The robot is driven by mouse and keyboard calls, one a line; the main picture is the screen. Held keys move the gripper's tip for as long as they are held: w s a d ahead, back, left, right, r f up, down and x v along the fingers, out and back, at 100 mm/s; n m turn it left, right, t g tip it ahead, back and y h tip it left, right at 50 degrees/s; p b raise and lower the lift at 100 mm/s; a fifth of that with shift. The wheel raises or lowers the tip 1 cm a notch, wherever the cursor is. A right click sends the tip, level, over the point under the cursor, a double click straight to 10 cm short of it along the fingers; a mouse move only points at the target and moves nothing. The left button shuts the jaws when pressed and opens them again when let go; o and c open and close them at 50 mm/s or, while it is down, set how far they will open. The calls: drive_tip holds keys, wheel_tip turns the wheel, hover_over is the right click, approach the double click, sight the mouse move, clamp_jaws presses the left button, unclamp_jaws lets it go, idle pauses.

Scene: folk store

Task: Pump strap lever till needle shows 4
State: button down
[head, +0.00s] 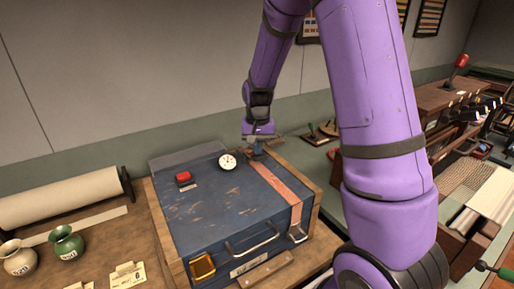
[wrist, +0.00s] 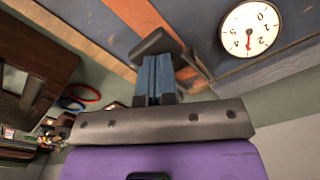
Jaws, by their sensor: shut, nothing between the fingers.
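A blue chest (head: 215,215) with a worn lid stands on the bench. A red-orange strap (head: 278,187) runs across its right side and also shows in the wrist view (wrist: 138,14). A round white gauge (head: 228,162) sits on the lid. In the wrist view the gauge (wrist: 238,24) appears turned, and its red needle points down the picture; the exact reading is too small to tell. My gripper (head: 257,153) is shut at the strap's back end. A dark lever-like part (wrist: 155,42) lies at the fingertips (wrist: 155,68); whether they touch is unclear.
A red button-like block (head: 183,177) sits on the lid. Metal handles (head: 252,243) are on the chest's front. Two vases (head: 66,243) and a paper roll (head: 60,199) are at left. A cluttered counter (head: 460,130) stands at right.

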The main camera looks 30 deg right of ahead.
wheel_tip(320, 180, up, 8)
drive_tip(key=shift+r, duration=0.2)
idle(0.4)
idle(0.8)
drive_tip(key=shift+w+f, duration=0.2)
drive_tip(key=shift+f, duration=0.65)
drive_tip(key=shift+w+f, duration=0.15)
drive_tip(key=shift+f, duration=0.7)
idle(1.2)
drive_tip(key=shift+f, duration=0.1)
